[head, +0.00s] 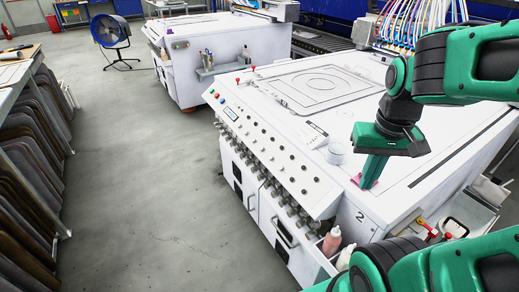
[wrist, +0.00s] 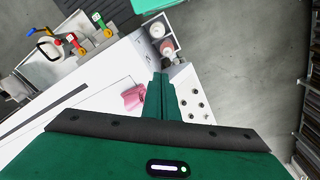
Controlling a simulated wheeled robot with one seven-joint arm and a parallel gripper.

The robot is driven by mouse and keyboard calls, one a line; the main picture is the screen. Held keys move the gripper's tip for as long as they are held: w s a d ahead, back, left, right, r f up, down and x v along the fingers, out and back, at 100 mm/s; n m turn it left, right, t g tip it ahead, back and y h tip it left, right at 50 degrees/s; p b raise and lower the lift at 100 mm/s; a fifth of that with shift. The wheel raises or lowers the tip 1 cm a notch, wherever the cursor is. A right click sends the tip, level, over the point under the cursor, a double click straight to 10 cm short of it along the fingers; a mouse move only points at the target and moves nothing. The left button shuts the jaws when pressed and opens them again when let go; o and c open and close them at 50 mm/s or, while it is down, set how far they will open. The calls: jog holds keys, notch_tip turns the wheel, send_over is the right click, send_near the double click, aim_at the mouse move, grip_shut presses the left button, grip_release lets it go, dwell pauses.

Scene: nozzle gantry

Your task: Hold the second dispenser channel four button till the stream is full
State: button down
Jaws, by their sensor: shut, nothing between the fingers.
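The near white dispenser (head: 345,215) carries the number 2 and has a sloped front panel (head: 275,150) with rows of dark round buttons. Which button is channel four cannot be read. In the wrist view, a few of the buttons (wrist: 197,104) show right of my gripper (wrist: 161,78). My gripper also shows in the head view (head: 369,186). Its green fingers are shut, with nothing seen between them, and point down over the dispenser's top near its right end, away from most of the buttons. A pink cloth (wrist: 134,97) lies on the top beside the fingers. No stream is visible.
Coloured valves (wrist: 75,42) are at the side. A second white machine (head: 215,55) stands behind. Open floor (head: 150,190) lies left.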

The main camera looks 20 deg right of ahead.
jog(key=w+a+n+t+h, duration=0.15)
jog(key=w+a, duration=0.25)
jog(key=w, duration=0.5)
jog(key=w+a+n+t, duration=0.1)
jog(key=w+a+t, duration=0.1)
jog(key=w+a, duration=0.45)
jog(key=m+t+h, duration=0.3)
jog(key=m+h, duration=0.1)
jog(key=m, duration=0.1)
send_near(262, 149)
jog(key=s+d+r, duration=0.3)
jog(key=d+r, duration=0.2)
jog(key=w+a+f+m+t+h, duration=0.1)
jog(key=w+a+t, duration=0.2)
jog(key=w+a, duration=0.4)
jog(key=shift+a+t, duration=0.35)
jog(key=shift+a, duration=0.4)
jog(key=shift+f, duration=0.1)
jog(key=d+f, duration=0.5)
jog(key=f, duration=0.2)
jog(key=shift+w, duration=0.45)
jog(key=shift+d+f, duration=0.1)
jog(key=shift+f, duration=0.05)
jog(key=shift+d+f, duration=0.15)
jog(key=shift+f, duration=0.1)
jog(key=shift+d+f, duration=0.3)
jog(key=shift+f, duration=0.1)
dwell(1.1)
